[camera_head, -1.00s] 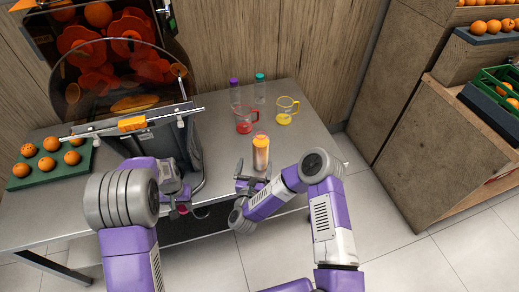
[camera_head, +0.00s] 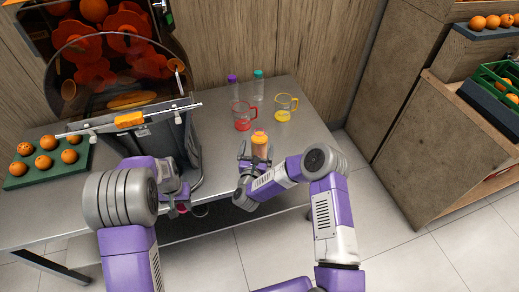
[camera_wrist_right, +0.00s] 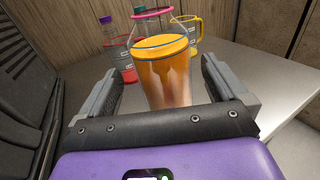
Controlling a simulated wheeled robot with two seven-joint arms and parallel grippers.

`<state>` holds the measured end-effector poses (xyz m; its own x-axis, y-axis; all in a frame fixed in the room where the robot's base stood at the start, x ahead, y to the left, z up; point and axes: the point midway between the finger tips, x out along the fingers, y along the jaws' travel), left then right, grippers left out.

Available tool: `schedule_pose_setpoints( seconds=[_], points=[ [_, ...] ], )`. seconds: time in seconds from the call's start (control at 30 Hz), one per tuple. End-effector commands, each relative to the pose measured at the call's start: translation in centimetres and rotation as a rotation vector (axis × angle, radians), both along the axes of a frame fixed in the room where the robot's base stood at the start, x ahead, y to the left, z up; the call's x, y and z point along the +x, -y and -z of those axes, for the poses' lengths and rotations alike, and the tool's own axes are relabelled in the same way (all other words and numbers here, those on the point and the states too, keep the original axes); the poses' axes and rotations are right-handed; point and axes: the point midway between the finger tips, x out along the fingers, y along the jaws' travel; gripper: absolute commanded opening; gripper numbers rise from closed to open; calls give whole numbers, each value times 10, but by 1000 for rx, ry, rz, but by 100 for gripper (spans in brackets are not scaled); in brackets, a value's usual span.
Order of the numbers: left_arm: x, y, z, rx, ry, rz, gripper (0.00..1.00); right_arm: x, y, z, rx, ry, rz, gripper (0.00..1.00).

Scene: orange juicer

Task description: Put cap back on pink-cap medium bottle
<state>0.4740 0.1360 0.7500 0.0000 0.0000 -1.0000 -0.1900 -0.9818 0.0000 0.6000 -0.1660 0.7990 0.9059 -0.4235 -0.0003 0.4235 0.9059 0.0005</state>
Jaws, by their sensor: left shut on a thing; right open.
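The medium bottle (camera_head: 260,146), filled with orange juice, stands upright near the table's front edge. In the right wrist view the bottle (camera_wrist_right: 163,65) is between my open right fingers, with a pink ring at its open-looking mouth. My right gripper (camera_head: 249,158) is open at the bottle from the front; in its wrist view the fingers (camera_wrist_right: 165,90) stand on either side, with a gap at each. My left gripper (camera_head: 180,208) is shut on a small pink cap (camera_head: 182,209), left of and nearer than the bottle. The cap is largely hidden by the fingers.
Behind the bottle stand a red-handled jug (camera_head: 242,116), a yellow-handled jug (camera_head: 284,106), a purple-capped bottle (camera_head: 232,88) and a teal-capped bottle (camera_head: 258,86). The juicer (camera_head: 125,85) and a green orange tray (camera_head: 48,165) are left. The table's right side is clear.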

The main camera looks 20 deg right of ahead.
Motion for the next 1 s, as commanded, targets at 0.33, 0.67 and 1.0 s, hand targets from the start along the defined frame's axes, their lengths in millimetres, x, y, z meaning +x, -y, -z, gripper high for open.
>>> schedule_pose_setpoints(
  seconds=[0.33, 0.67, 1.0],
  points=[
    [0, 0, 6, 0, 0, 0, 13, 16, 11, 1, -1, 4, 2, 99],
    [0, 0, 12, 0, 0, 0, 13, 46, 25, 0, 0, 1, -1, 99],
    [0, 0, 11, 0, 0, 0, 13, 45, 25, 0, 0, 0, 0, 93]
  ],
)
